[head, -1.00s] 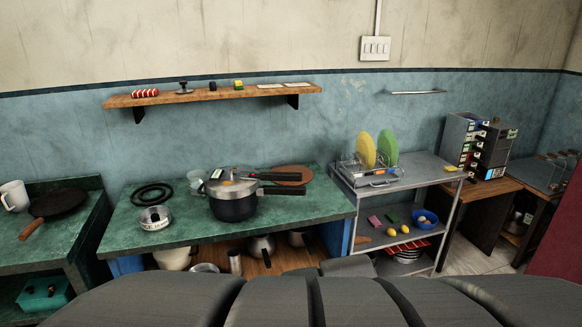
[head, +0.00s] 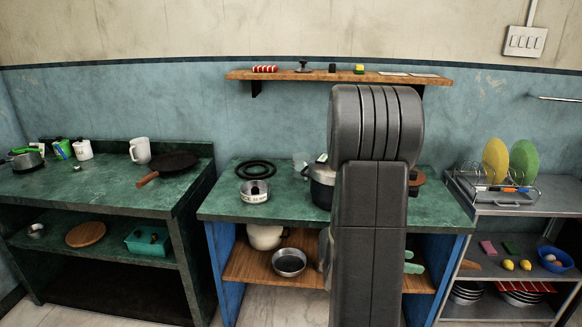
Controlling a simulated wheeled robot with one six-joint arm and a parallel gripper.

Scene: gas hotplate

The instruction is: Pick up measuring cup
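I cannot tell for sure which thing is the measuring cup. A white cup with a handle (head: 140,150) stands upright on the left green counter, behind a dark flat pan (head: 175,163). A pale, clear-looking vessel (head: 300,161) stands on the middle green counter, left of a dark pressure cooker (head: 321,187) and partly hidden. My raised arm covers much of the cooker and the counter's right part. My gripper is not visible, so its state and distance from either cup do not show.
A round steel container (head: 254,191) and black rings (head: 254,169) lie on the middle counter (head: 225,205). A gap separates it from the left counter (head: 95,190). A wall shelf (head: 290,75) hangs above. A metal rack (head: 500,206) with plates stands right.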

